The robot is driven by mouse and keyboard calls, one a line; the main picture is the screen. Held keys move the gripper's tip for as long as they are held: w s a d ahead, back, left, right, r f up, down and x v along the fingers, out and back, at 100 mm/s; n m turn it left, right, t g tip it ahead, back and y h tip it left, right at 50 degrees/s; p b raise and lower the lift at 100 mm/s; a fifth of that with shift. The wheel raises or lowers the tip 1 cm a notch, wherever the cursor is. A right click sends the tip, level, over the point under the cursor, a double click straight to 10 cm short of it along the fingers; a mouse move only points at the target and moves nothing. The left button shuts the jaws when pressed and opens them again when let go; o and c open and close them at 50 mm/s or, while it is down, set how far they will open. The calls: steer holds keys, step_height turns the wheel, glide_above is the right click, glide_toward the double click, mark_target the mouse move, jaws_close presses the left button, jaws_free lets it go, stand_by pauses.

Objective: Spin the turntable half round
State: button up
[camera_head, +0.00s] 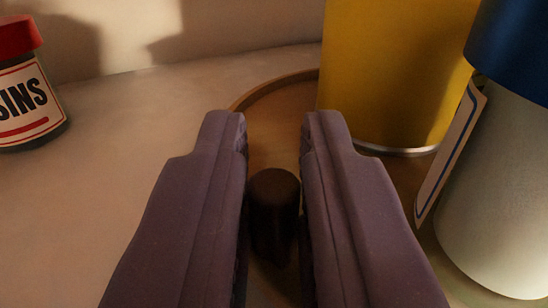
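The turntable (257,99) is a round brown wooden tray with a raised rim. Its far edge shows beyond my fingers, and much of the rest is hidden by them and by the containers. A short dark brown knob (274,205) stands upright between the two purple fingers of my gripper (273,135). The fingers are only a little apart, and the knob fills the gap nearly from side to side, so my gripper looks shut on it. The fingertips reach past the knob. Its foot is in shadow, and how it joins the turntable cannot be made out.
A yellow can (390,75) stands on the turntable just beyond my right finger. A pale jar with a blue lid (495,190) and a tag stands close at the right. A red-lidded raisins jar (28,95) stands at the far left. The pale surface (120,170) between is clear.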

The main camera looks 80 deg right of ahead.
jaws_close()
steer(key=shift+s+a+r+p, duration=0.1)
steer(key=shift+s+a+p, duration=0.15)
steer(key=shift+p, duration=0.3)
steer(key=shift+s+a+p, duration=0.35)
steer(key=shift+s+p, duration=0.4)
steer(key=shift+p, duration=0.2)
steer(key=shift+s, duration=0.15)
steer(key=o, duration=0.5)
jaws_free()
steer(key=p+v, duration=0.1)
steer(key=v, duration=0.7)
steer(key=shift+p, duration=0.3)
